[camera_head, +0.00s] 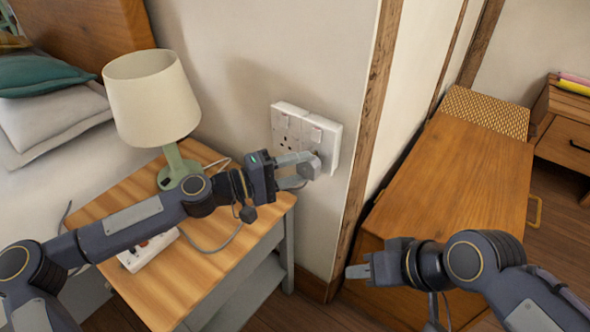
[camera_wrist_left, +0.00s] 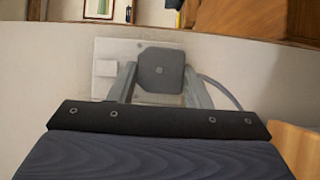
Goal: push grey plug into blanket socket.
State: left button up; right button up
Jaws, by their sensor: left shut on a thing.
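The grey plug (camera_wrist_left: 160,71) is between the fingers of my left gripper (camera_wrist_left: 160,82) in the left wrist view. In the head view my left gripper (camera_head: 308,165) is shut on it, right at the white double wall socket (camera_head: 290,120). The plug covers part of the right-hand socket plate (camera_head: 318,132). The gripper hides the gap, so I cannot tell whether the pins are seated. A grey cable (camera_wrist_left: 222,90) runs from the plug. My right gripper (camera_head: 358,271) is near the cabinet, away from the socket; I see no object in it.
A bedside table (camera_head: 180,272) below the socket holds a lamp (camera_head: 152,98) and a white power strip (camera_head: 146,250). A wooden post (camera_head: 368,130) and a wooden cabinet (camera_head: 455,180) stand to the right. The bed is at left.

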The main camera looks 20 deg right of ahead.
pick_arm(q)
jog(key=shift+w+d, duration=0.5)
jog(key=shift+d, duration=0.1)
jog(key=o, duration=0.9)
jog(key=a, duration=0.7)
jog(key=shift+s+a+p, duration=0.35)
jog(key=shift+p, duration=0.1)
